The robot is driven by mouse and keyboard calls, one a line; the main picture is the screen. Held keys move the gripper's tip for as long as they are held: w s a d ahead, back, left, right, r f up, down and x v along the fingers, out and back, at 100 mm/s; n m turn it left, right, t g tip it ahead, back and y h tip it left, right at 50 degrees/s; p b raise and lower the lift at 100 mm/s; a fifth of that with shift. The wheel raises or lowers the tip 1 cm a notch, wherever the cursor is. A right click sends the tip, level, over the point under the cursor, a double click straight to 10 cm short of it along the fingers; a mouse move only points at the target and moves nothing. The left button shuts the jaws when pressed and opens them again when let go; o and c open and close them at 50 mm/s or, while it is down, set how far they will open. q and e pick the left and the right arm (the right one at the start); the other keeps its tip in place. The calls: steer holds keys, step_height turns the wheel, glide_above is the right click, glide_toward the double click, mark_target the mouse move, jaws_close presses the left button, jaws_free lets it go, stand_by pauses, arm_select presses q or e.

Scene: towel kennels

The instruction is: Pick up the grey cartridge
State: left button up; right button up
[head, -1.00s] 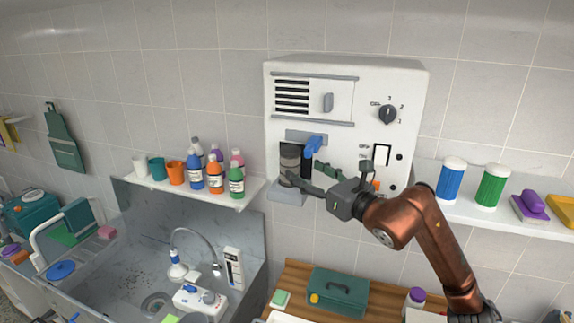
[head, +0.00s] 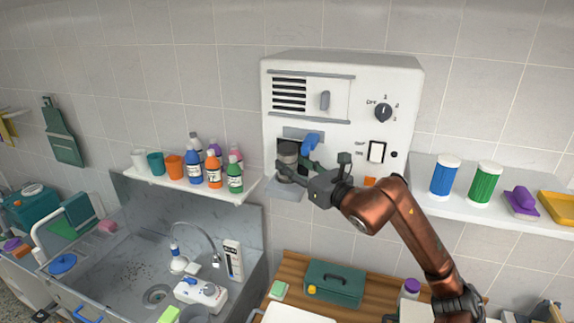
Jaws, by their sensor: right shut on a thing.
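The grey cartridge (head: 288,150) is a dark cylinder with a lighter grey top, in the dark opening low on the left of the white wall unit (head: 345,80). My right gripper (head: 293,172) reaches in from the right and is shut on the cartridge; its fingers hide part of the lower body. I cannot tell whether the cartridge is clear of the opening's floor. A blue lever (head: 311,143) sits at the opening's upper right, just above the fingers. My left gripper is not in view.
A shelf (head: 170,183) with bottles and cups is to the left, above the sink (head: 130,275). A right shelf (head: 450,209) holds a blue canister (head: 444,177) and a green canister (head: 485,184). A green toolbox (head: 335,283) stands on the wooden counter below.

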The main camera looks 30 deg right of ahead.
steer(key=c, duration=0.5)
steer(key=shift+r, duration=0.1)
